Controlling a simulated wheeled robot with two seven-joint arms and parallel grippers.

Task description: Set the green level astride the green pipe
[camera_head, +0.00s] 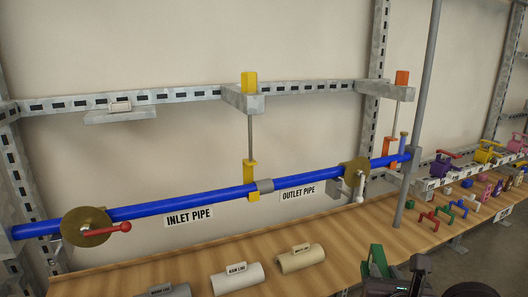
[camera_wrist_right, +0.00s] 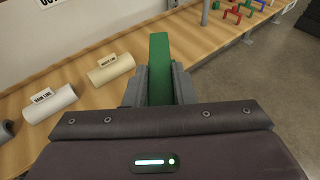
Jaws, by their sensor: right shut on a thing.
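The green level (camera_head: 376,262) is a green bar at the bottom of the head view, over the front of the wooden bench. My right gripper (camera_head: 386,284) is shut on it. In the right wrist view the level (camera_wrist_right: 159,62) stands out between the two grey fingers of the right gripper (camera_wrist_right: 158,88), and its lower part is hidden by them. The level is apart from the pipe pieces on the bench. I see no green pipe in either view. My left gripper is not in view.
Labelled grey (camera_head: 172,291), white (camera_head: 236,279) and cream (camera_head: 300,260) pipe pieces lie along the bench (camera_head: 345,232). A long blue pipe (camera_head: 140,210) with valves runs above it. A grey upright pole (camera_head: 421,110) and several small coloured handles (camera_head: 443,214) stand to the right.

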